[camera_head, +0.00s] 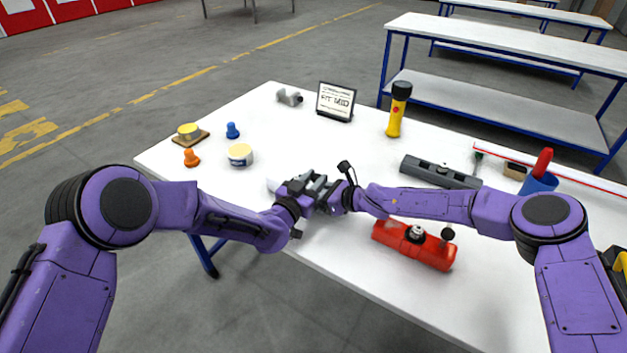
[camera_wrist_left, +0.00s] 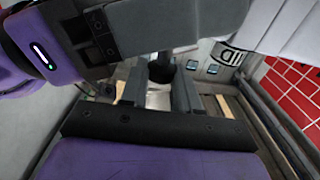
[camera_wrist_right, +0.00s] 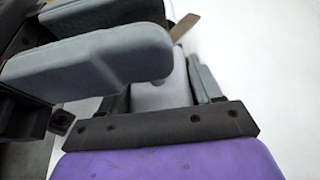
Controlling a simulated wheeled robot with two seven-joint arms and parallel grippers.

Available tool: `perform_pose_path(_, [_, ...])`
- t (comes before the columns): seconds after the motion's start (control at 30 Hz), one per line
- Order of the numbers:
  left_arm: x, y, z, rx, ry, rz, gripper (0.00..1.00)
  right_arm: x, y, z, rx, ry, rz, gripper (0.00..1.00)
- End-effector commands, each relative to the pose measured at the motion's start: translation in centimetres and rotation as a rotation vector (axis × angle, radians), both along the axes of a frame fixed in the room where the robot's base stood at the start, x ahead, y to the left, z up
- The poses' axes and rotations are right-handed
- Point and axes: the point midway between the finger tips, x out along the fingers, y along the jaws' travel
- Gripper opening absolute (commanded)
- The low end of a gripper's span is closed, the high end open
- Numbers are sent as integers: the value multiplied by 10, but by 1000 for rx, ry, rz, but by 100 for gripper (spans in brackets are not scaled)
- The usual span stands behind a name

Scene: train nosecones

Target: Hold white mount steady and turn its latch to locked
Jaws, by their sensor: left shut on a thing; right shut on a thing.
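The white mount (camera_head: 272,184) is at the table's front edge, mostly hidden by my two grippers; a pale end sticks out at the left. My left gripper (camera_head: 308,184) is shut on the mount, whose pale body shows between its fingers in the left wrist view (camera_wrist_left: 158,97). My right gripper (camera_head: 334,196) is close beside it, shut on a pale part of the mount, seen between its fingers in the right wrist view (camera_wrist_right: 163,94). I cannot make out the latch or its angle.
A red mount (camera_head: 415,245) lies at the front right, a dark grey one (camera_head: 440,172) behind it. The table's middle is clear.

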Motion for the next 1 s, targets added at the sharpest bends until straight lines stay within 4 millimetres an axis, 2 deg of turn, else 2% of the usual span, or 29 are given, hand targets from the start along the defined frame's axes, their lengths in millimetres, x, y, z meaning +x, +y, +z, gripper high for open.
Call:
perform_pose_path(0.33, [-2,-4,1,2,-5,228,0,0,0,1,1,-2,1,28])
perform_pose_path(0.67, [-2,-3,0,2,-4,255,0,0,1,1,0,-1,1,28])
perform_pose_path(0.7, [-2,-3,0,2,-4,254,34,0,0,1,0,-1,0,28])
perform_pose_path(0.77, [-2,-3,0,2,-4,254,53,0,0,1,0,-1,0,28])
perform_pose_path(1.0, [-2,-3,0,2,-4,253,55,0,0,1,2,-1,0,28])
